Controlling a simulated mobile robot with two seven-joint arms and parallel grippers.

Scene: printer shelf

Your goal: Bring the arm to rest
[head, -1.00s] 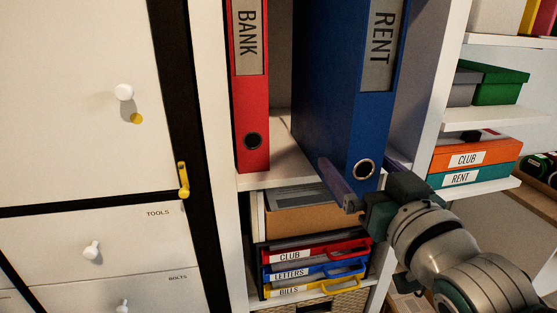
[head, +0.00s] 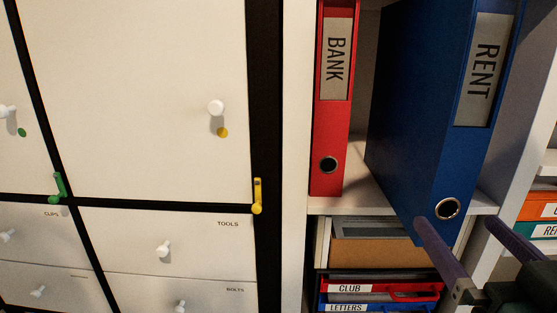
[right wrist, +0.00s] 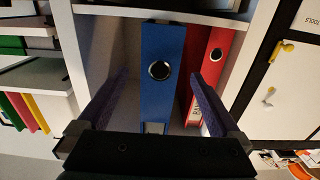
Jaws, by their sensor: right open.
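The blue RENT binder (head: 425,110) stands on the upper shelf, with its lower front end sticking out past the shelf edge. In the right wrist view the blue binder (right wrist: 160,98) shows between my two fingers, with a gap on each side. My right gripper (head: 456,224) is open and empty in front of the binder's lower end. Its purple fingers also show in the right wrist view (right wrist: 160,76). Part of the right arm is cut off at the lower right corner of the head view. My left gripper is in neither view.
A red BANK binder (head: 330,130) stands left of the blue one. Below are a cardboard box (head: 380,252) and labelled trays (head: 385,290). White cabinet doors (head: 140,100) with knobs and a yellow latch (head: 257,196) fill the left. An upright shelf panel (head: 525,110) stands at right.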

